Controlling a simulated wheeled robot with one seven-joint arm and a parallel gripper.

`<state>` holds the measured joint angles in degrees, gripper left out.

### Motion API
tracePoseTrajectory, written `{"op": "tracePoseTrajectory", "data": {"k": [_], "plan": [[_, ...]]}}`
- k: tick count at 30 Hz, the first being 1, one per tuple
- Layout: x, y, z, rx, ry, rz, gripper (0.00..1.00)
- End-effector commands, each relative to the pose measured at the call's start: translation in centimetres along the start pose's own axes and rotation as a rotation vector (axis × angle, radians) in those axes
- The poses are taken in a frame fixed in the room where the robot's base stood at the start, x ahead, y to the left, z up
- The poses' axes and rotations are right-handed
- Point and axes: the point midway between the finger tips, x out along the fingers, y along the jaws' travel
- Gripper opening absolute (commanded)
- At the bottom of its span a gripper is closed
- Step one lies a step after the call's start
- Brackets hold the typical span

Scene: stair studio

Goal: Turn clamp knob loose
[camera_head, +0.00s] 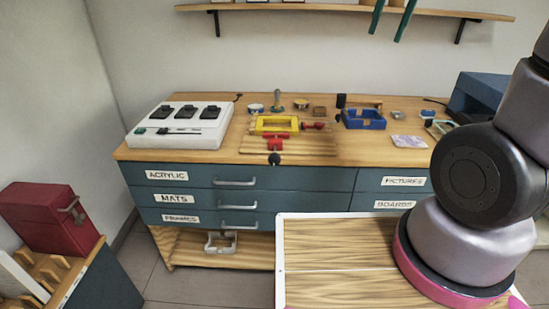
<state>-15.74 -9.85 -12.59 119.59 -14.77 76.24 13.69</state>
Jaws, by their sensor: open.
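A red clamp (275,144) sits at the front edge of the workbench top, by a slatted wooden board (312,146). A dark round knob (274,159) is at its lower end, hanging just over the bench's front edge. The knob looks free, with nothing touching it. A yellow frame (272,123) lies behind the clamp, with a red-handled part (314,126) at its right. My gripper is out of view; only links of my arm show at the right, well apart from the clamp.
A white charging-like box (180,126) stands at the left of the bench, a blue tray (363,120) to the right. Labelled drawers with handles (236,182) lie below. A red case (48,217) stands at far left. A shelf (340,11) runs above.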

Motion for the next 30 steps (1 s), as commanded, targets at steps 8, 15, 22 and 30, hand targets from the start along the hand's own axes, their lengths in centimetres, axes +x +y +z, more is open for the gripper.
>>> {"op": "tracePoseTrajectory", "data": {"k": [8, 15, 22, 30], "plan": [[-1.3, 2.0, 3.3, -0.092, 0.093, -0.128, 0.60], [-0.7, 3.0, 6.0, -0.155, 0.150, -0.204, 0.60], [2.9, 1.8, 7.8, -0.158, 0.049, -0.247, 0.60], [6.0, -0.2, 8.1, -0.105, -0.121, -0.267, 0.60]]}}
